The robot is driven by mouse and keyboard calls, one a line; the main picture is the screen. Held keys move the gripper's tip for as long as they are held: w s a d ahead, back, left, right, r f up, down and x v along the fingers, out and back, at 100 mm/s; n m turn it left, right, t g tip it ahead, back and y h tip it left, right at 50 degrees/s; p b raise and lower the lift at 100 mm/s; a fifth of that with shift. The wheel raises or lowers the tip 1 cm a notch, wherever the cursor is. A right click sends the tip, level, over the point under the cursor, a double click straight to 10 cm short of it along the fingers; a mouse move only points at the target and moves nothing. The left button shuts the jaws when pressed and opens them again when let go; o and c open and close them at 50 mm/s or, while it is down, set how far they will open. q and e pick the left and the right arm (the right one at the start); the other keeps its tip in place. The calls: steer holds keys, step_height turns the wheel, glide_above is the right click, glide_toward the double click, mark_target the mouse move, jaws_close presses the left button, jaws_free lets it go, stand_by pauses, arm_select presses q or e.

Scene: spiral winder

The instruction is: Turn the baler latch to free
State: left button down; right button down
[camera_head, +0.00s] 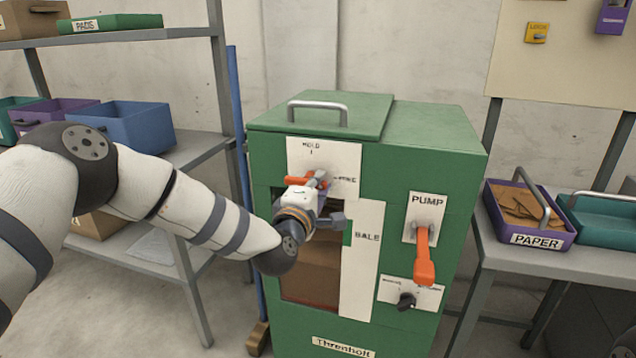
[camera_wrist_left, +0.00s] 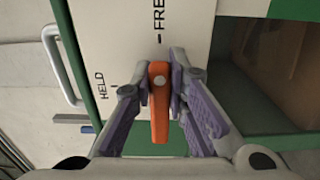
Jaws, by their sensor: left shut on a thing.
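The green baler (camera_head: 455,215) stands upright in the middle of the head view. Its white latch plate (camera_head: 322,160) is marked HELD at the top and FREE at the right. The orange latch (camera_head: 300,181) is partly hidden by my left gripper (camera_head: 328,195) in the head view. In the left wrist view, the orange latch (camera_wrist_left: 160,118) sits between the two fingers of my left gripper (camera_wrist_left: 160,92), which is shut on it. There its bar lies in line with the FREE mark, and the HELD mark is off to the left. My right gripper is not in view.
An orange pump handle (camera_head: 424,262) and a black knob (camera_head: 405,301) are on the baler's right front. A shelf with a blue bin (camera_head: 125,125) is at left. A table with a purple PAPER tray (camera_head: 537,241) is at right.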

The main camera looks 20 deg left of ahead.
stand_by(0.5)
arm_select(q)
steer(key=c, duration=1.6)
jaws_free()
steer(key=shift+o, duration=0.2)
steer(key=shift+s, duration=0.1)
steer(key=s, duration=1.2)
steer(key=shift+a, duration=0.25)
steer(key=shift+w, duration=0.1)
